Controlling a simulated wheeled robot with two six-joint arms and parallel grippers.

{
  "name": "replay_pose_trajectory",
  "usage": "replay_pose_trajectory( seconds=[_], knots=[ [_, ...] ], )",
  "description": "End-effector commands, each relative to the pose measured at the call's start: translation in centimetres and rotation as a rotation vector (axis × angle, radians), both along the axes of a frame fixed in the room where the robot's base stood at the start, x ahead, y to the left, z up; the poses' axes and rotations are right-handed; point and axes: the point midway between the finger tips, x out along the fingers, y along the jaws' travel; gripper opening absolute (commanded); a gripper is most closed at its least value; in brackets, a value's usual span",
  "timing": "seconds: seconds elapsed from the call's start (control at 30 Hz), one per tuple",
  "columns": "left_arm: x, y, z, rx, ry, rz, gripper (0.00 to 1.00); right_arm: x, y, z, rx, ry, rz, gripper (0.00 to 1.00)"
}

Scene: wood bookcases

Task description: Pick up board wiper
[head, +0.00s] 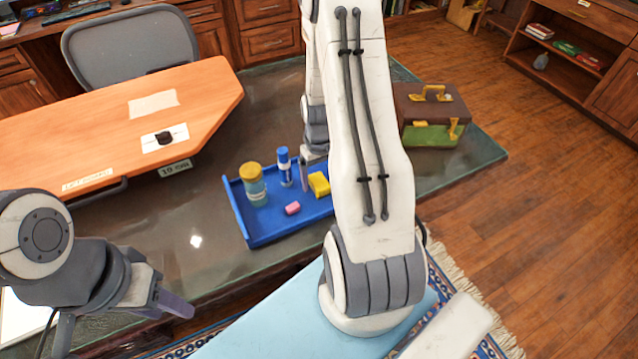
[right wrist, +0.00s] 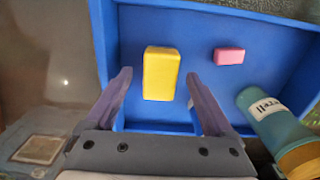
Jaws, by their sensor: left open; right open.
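The board wiper appears to be the yellow block (head: 319,184) in the blue tray (head: 265,232) on the table. In the right wrist view the yellow block (right wrist: 160,74) lies between and ahead of the fingertips of my right gripper (right wrist: 158,80), on the floor of the tray (right wrist: 205,35). My right gripper (head: 312,168) is open and empty, above the tray; the arm hides the tray's right part in the head view. I cannot tell the exact height above the block. My left gripper (head: 125,322) is open and empty at the lower left, away from the tray.
A pink block (head: 292,208), a yellow-lidded jar (head: 254,185) and a blue-capped bottle (head: 284,167) share the tray. A toolbox (head: 431,115) stands at the table's right. An orange board (head: 110,125) lies left.

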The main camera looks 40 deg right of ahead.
Motion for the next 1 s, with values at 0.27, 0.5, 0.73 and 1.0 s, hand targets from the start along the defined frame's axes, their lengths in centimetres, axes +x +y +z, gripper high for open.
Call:
replay_pose_trajectory(
  seconds=[0.27, 0.5, 0.73, 1.0],
  knots=[
    [0.0, 0.0, 0.1, 0.0, 0.0, 0.0, 0.45, 0.1, 0.0, -1.8, -0.001, -0.002, 0.001, 0.88],
    [0.0, 0.0, 0.1, 0.0, 0.0, 0.0, 0.45, 0.1, 0.0, -1.8, -0.001, -0.002, 0.001, 0.45],
    [0.0, 0.0, 0.1, 0.0, 0.0, 0.0, 0.45, 0.1, 0.0, -1.8, -0.001, -0.002, 0.001, 0.0],
    [0.0, 0.0, 0.0, 0.0, 0.0, 0.0, 0.45, 0.1, 0.0, -1.2, -0.002, -0.004, 0.001, 0.0]
  ],
)
